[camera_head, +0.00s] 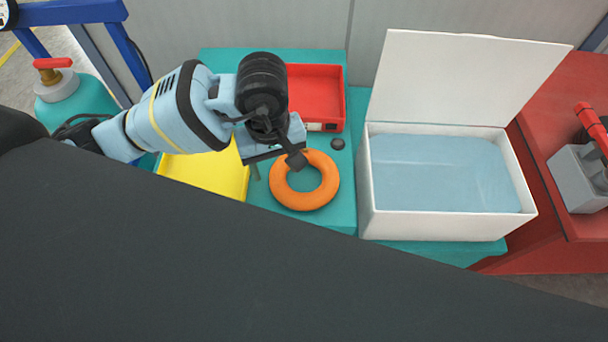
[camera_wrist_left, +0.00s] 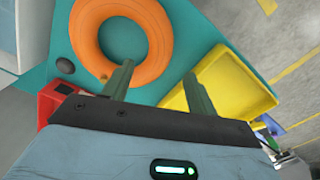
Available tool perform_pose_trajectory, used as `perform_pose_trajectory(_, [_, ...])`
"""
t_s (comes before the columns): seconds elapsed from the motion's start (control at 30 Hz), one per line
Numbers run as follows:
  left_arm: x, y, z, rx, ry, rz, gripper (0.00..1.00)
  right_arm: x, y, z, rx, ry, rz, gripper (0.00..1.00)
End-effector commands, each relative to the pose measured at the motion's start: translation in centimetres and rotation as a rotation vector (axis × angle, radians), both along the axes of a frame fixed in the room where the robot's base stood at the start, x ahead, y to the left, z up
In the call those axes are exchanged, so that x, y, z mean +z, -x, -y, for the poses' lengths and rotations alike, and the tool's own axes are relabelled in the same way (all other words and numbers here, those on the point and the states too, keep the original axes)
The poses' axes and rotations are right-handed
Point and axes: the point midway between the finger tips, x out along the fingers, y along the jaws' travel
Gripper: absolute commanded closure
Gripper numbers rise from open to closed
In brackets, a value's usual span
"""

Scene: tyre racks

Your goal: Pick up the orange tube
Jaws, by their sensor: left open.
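The orange tube (camera_head: 306,203) is a ring lying flat on the teal table top (camera_head: 328,219). It also shows in the left wrist view (camera_wrist_left: 160,42), partly cut off by the top edge. My left gripper (camera_head: 276,165) is open and empty above the tube's upper left side. In the left wrist view its two fingers (camera_wrist_left: 158,72) stand apart. One finger overlaps the tube's rim, and the other is outside the ring towards the yellow tray. I cannot tell the exact height of the fingers above the tube. My right gripper is not in view.
A yellow tray (camera_head: 222,172) lies left of the tube. A red bin (camera_head: 318,92) and a small dark knob (camera_head: 338,144) are behind it. An open white box (camera_head: 440,226) with a raised lid stands to the right. A dark shape covers the lower left.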

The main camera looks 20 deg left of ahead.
Motion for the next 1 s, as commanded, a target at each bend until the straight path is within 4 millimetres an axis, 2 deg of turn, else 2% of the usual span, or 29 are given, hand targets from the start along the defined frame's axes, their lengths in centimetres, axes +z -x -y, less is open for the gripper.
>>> perform_pose_trajectory(0.2, [-2.8, 0.5, 0.6, 0.0, 0.001, -0.003, 0.42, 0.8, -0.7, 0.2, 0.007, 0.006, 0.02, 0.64])
perform_pose_trajectory(0.33, [-4.3, 0.4, 0.5, 0.0, 0.0, -0.002, 0.42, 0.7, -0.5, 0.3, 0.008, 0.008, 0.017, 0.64])
perform_pose_trajectory(0.67, [-4.9, 0.3, 0.5, -0.001, 0.001, 0.0, 0.43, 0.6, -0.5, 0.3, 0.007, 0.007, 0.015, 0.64])
perform_pose_trajectory(1.0, [-4.8, 0.3, 0.5, 0.0, 0.001, 0.0, 0.88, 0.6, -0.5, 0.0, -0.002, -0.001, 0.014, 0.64])
